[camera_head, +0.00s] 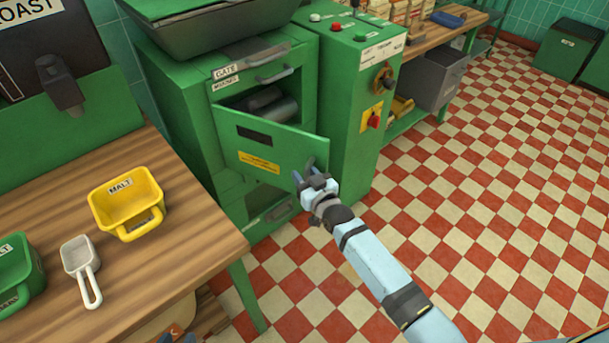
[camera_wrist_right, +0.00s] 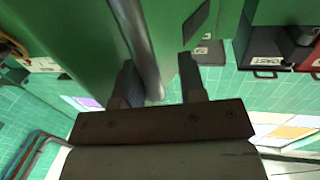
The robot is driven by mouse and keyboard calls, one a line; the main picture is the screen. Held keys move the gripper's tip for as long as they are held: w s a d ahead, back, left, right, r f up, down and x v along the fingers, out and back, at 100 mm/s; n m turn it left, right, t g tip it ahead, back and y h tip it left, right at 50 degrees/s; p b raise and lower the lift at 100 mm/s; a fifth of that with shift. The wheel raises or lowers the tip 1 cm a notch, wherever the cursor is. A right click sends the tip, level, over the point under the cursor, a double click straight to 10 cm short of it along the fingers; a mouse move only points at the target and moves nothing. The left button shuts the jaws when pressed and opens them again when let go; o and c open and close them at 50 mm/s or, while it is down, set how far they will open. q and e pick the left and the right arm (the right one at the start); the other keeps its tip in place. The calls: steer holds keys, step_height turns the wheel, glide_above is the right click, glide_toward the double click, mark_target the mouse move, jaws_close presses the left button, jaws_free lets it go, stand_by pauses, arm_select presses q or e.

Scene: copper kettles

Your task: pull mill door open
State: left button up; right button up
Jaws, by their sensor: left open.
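The mill door (camera_head: 270,150) is a green panel with a dark slot and a yellow label. It stands partly open, angled out from the green mill, and dark rollers (camera_head: 268,103) show in the gap behind it. My right gripper (camera_head: 305,178) is at the door's lower right edge. In the right wrist view its two fingers (camera_wrist_right: 157,88) are spread apart, with a grey metal bar (camera_wrist_right: 138,40) and the green panel reaching between them. Contact with the panel is not clear.
A wooden table (camera_head: 190,235) at left carries a yellow malt bin (camera_head: 105,210), a white scoop (camera_head: 82,262) and a green bin (camera_head: 18,285). A control box (camera_head: 350,110) with buttons adjoins the mill. The checkered floor (camera_head: 480,200) at right is clear.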

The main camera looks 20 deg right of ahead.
steer(key=shift+d+r, duration=0.15)
steer(key=shift+r, duration=0.2)
steer(key=p+v, duration=0.1)
steer(key=v, duration=1.2)
steer(key=shift+s+f, duration=0.25)
steer(key=shift+s, duration=0.15)
